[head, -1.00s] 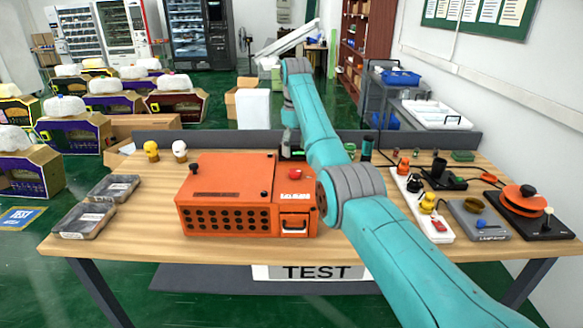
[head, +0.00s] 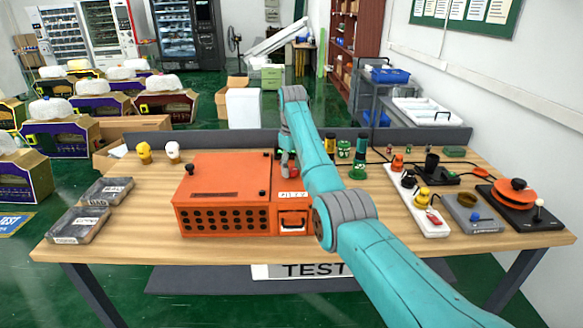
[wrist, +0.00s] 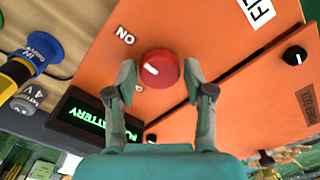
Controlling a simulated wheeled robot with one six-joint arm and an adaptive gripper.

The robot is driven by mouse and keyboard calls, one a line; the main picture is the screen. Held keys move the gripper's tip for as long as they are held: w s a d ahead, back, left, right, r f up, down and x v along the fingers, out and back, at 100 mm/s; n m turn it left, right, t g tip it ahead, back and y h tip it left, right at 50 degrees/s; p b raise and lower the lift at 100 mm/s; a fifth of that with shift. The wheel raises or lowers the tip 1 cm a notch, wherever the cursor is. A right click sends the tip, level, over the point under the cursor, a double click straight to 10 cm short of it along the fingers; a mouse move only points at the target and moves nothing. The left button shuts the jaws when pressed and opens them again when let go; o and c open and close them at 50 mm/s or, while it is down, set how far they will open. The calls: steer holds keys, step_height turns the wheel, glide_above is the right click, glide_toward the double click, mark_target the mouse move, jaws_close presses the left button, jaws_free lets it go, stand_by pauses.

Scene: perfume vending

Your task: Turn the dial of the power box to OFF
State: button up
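The orange power box (head: 225,172) sits on the wooden table, left of my arm. Its round red dial (wrist: 160,66) is on the orange top face in the wrist view, with a small white mark on its left part. A white ON label (wrist: 124,36) is up and left of the dial. Another white letter below it is mostly hidden by the left finger. My gripper (wrist: 159,78) is open, with one finger on each side of the dial; a gap shows on both sides. In the head view my gripper (head: 289,168) is over the box's right part and largely hides the dial.
In the wrist view, a dark BATTERY display (wrist: 95,122) and a blue and yellow plug (wrist: 33,58) are at the left. Black knobs (wrist: 294,55) stand on the box. A white power strip (head: 420,203) lies to the right; bare table (head: 130,215) is to the left.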

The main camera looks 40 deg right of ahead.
steer(key=c, duration=0.6)
steer(key=shift+n, duration=0.3)
steer(key=n, duration=0.8)
steer(key=shift+n, duration=0.4)
steer(key=n, duration=0.4)
steer(key=shift+n, duration=2.2)
